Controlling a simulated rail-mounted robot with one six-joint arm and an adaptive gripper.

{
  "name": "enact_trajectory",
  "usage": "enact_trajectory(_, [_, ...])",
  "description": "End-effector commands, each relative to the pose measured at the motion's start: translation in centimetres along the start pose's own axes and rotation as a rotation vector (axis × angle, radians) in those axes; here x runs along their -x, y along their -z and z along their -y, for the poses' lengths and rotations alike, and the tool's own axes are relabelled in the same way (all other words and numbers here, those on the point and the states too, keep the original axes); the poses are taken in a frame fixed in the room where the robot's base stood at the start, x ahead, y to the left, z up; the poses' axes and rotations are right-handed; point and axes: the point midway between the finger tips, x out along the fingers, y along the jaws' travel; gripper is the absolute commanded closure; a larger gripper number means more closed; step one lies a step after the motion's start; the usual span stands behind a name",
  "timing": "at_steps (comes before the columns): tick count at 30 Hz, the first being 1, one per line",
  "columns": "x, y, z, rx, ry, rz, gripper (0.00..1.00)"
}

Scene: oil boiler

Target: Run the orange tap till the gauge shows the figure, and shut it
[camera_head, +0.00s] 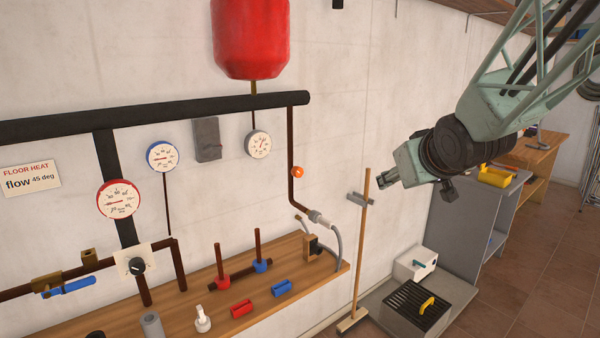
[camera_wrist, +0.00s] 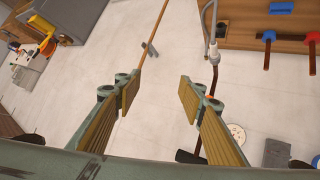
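The orange tap (camera_head: 298,172) is a small round knob on the thin brown pipe at the wall. In the wrist view only a sliver of orange (camera_wrist: 210,97) shows beside a finger. A plain-rimmed gauge (camera_head: 257,144) hangs below the red tank; it also shows in the wrist view (camera_wrist: 237,133). A blue-rimmed gauge (camera_head: 162,156) and a red-rimmed gauge (camera_head: 118,199) are further left. Their needles are too small to read exactly. My gripper (camera_head: 384,182) is right of the tap, apart from it. Its fingers (camera_wrist: 160,105) are open and empty.
A sign (camera_head: 30,180) reads "FLOOR HEAT flow 45 deg". The red tank (camera_head: 250,38) hangs above a black pipe (camera_head: 200,110). The wooden shelf (camera_head: 180,306) below carries pipe stubs and loose handles.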

Motion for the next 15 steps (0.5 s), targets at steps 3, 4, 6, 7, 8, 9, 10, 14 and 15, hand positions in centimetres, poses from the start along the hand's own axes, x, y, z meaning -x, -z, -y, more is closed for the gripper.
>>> enact_trajectory(3, [-2.1,1.0,0.4,0.013,0.020,-0.035,0.63])
enact_trajectory(4, [-2.6,1.4,0.6,0.016,0.025,-0.046,0.63])
enact_trajectory(6, [-3.8,2.0,0.9,0.025,0.037,-0.069,0.63])
enact_trajectory(7, [-4.3,2.4,1.0,0.028,0.043,-0.080,0.63])
enact_trajectory(8, [-4.8,2.6,1.2,0.031,0.048,-0.089,0.63])
enact_trajectory(9, [-5.4,3.0,1.4,0.034,0.056,-0.103,0.63])
enact_trajectory(10, [-5.9,3.2,1.6,0.037,0.062,-0.112,0.63])
enact_trajectory(14, [-7.9,4.2,2.4,0.049,0.089,-0.156,0.63])
enact_trajectory(15, [-8.5,4.5,2.6,0.052,0.098,-0.169,0.63])
